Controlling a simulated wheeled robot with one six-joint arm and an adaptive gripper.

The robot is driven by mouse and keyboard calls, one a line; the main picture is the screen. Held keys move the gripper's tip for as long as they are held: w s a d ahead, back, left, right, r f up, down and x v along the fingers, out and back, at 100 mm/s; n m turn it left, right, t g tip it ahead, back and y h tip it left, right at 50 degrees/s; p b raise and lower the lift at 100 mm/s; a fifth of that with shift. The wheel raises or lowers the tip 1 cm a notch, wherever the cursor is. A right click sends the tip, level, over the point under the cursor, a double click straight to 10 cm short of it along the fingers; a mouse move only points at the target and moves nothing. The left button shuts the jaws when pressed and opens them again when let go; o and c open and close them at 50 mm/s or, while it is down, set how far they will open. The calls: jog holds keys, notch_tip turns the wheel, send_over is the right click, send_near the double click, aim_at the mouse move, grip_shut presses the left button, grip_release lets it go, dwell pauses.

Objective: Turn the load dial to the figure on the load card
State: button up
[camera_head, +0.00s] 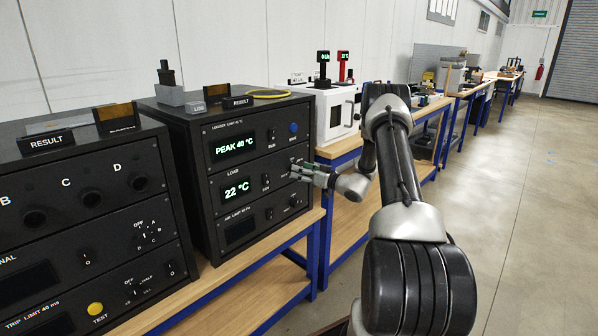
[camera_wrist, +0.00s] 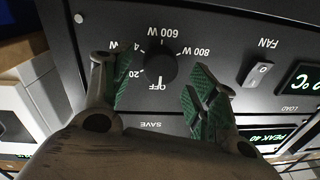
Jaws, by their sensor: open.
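The load dial (camera_wrist: 160,62) is a round black knob in the wrist view, seen upside down. Its white mark points to OFF; settings including 600 W and 800 W are printed around it. My gripper (camera_wrist: 163,85) is open, its green-padded fingers on either side of the dial and not closed on it. In the head view my gripper (camera_head: 308,172) is in front of the right part of the black load unit (camera_head: 262,170) and hides the dial there. A small grey card or block (camera_head: 197,107) sits on the unit; its figure is not legible.
A FAN switch (camera_wrist: 259,74) is beside the dial. The unit's displays read PEAK 40 °C (camera_head: 236,147) and 22 °C (camera_head: 235,189). Another black unit (camera_head: 85,225) stands at left, a white device (camera_head: 335,112) behind. The floor (camera_head: 510,200) at right is clear.

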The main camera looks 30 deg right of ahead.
jog(key=shift+x, duration=0.8)
jog(key=c, duration=1)
